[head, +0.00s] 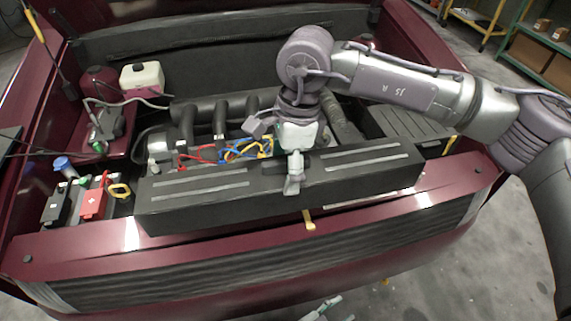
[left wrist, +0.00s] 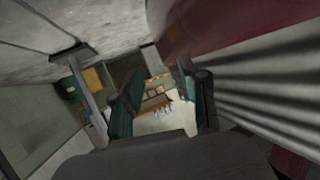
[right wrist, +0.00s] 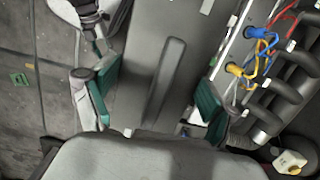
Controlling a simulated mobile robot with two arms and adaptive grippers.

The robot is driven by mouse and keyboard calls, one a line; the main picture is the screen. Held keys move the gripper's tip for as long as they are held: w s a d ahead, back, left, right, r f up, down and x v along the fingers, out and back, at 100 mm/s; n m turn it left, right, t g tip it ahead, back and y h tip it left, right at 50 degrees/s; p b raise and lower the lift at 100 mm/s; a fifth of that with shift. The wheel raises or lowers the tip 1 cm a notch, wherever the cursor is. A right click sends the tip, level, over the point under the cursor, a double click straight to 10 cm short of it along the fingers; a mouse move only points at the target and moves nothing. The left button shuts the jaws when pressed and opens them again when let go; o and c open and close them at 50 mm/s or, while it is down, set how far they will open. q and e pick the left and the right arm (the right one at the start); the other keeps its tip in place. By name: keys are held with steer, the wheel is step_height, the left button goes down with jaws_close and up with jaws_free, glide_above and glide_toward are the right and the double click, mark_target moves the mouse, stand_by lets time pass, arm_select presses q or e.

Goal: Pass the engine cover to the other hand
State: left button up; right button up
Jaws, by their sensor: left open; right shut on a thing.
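The engine cover (head: 225,195) is a long dark bar with two grey strips along its top. It lies across the front of the engine bay in the head view, above the front edge. My right gripper (head: 293,180) comes down from above and is shut across its middle. In the right wrist view the cover (right wrist: 155,75) lies between the green pads. My left gripper (head: 325,308) shows only in part at the bottom edge of the head view, in front of the bumper and below the cover. In the left wrist view its green-padded fingers (left wrist: 160,88) are apart with nothing between them.
The maroon car front (head: 250,258) with its grille is just below the cover. Coloured wires (head: 235,152) and black pipes (head: 218,115) lie behind it. A red-topped battery (head: 95,200) is at the left. Open floor (head: 440,270) lies at the right, shelves (head: 540,45) beyond.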

arm_select(q)
steer(key=s+a+f+n+g+y, duration=0.1)
steer(key=s+a+f+n+y, duration=0.2)
steer(key=a+f, duration=0.65)
steer(key=s+a+f+n+g+y, duration=0.1)
steer(key=s+a+f+n+y, duration=0.2)
steer(key=a+f, duration=0.7)
steer(key=s+a+f+n+g+y, duration=0.1)
steer(key=s+a+f+g+y, duration=0.1)
steer(key=s+a, duration=0.6)
steer(key=s+a+f+n+g+y, duration=0.2)
steer(key=s+a+f, duration=0.3)
steer(key=s+a, duration=0.3)
steer(key=shift+s+a+g+y, duration=0.3)
steer(key=shift+s+g, duration=0.2)
steer(key=shift+s, duration=0.4)
steer(key=shift+d, duration=0.1)
